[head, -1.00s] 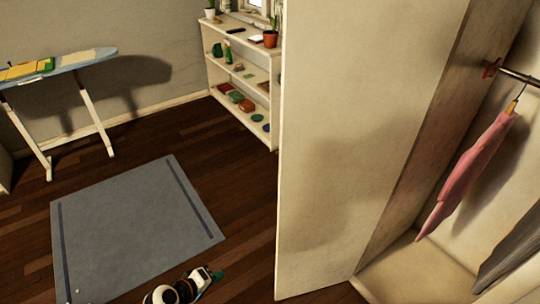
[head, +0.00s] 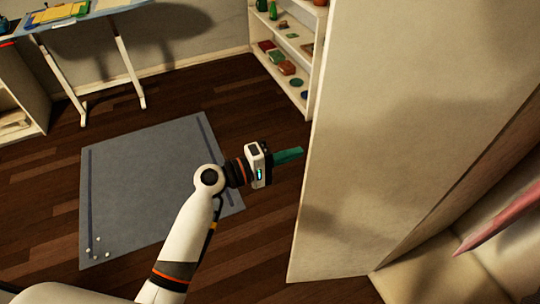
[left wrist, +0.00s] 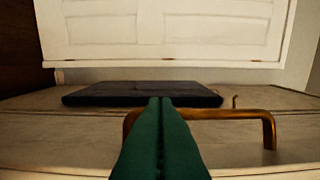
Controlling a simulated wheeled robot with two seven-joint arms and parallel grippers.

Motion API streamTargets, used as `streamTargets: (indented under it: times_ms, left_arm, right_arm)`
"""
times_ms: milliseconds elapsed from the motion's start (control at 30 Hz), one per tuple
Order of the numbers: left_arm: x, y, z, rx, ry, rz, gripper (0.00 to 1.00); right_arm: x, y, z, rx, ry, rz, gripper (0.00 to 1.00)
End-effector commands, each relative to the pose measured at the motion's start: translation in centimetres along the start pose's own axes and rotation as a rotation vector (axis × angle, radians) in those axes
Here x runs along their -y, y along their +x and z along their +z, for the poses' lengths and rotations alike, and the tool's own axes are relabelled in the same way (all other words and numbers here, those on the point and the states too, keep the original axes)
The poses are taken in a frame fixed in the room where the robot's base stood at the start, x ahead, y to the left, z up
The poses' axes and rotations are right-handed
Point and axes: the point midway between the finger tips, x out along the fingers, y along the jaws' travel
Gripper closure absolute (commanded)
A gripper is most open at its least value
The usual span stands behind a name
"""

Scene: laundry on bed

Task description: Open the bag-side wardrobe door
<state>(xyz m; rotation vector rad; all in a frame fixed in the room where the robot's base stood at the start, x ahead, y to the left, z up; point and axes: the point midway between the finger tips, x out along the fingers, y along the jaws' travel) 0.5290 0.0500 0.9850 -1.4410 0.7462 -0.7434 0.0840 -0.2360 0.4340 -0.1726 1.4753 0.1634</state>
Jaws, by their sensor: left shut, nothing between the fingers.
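A tall cream wardrobe door (head: 400,110) stands open in the head view, its inner face toward me. The wardrobe interior (head: 405,280) shows at the lower right. My left gripper (head: 300,152) is shut and empty, just left of the door's free edge. In the left wrist view its green fingers (left wrist: 158,100) lie together, overlapping the left end of a brass bar handle (left wrist: 215,114) on a pale surface. I cannot tell whether they touch it. The handle is hidden in the head view. My right gripper is not in view.
A grey rug (head: 135,195) lies on the wood floor left of the door. A shelf unit (head: 316,60) stands behind it and an ironing board (head: 90,8) at the back left. A pink garment (head: 505,220) hangs inside the wardrobe. A dark flat object (left wrist: 140,93) lies beyond the fingers.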

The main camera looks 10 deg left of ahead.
Motion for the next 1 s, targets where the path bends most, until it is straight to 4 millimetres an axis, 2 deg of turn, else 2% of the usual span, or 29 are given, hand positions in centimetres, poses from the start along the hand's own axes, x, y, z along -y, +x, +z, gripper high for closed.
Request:
streamTargets:
  times_ms: [33,67,133,300,800,867,1000]
  left_arm:
    - [0.3,1.1,-0.1,-0.001,-0.002,-0.002,1.00]
    - [0.3,1.3,-0.3,-0.002,-0.003,-0.001,1.00]
    - [0.2,0.5,-1.6,0.000,-0.005,0.002,1.00]
    - [0.1,-0.1,-3.3,0.000,-0.002,0.002,1.00]
    - [-0.1,-0.4,-4.0,0.004,-0.001,0.003,1.00]
    - [-0.1,-0.5,-4.6,0.014,-0.002,0.004,1.00]
    - [-0.2,-1.2,-7.0,0.063,-0.005,0.005,1.00]
  right_arm:
    - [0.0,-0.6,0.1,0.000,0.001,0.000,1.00]
    - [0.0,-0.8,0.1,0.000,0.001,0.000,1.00]
    - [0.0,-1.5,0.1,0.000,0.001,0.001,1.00]
    - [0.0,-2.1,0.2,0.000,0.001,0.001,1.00]
    - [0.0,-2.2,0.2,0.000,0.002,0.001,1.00]
    - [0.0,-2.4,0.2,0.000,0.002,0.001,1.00]
    - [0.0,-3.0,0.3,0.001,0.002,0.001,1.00]
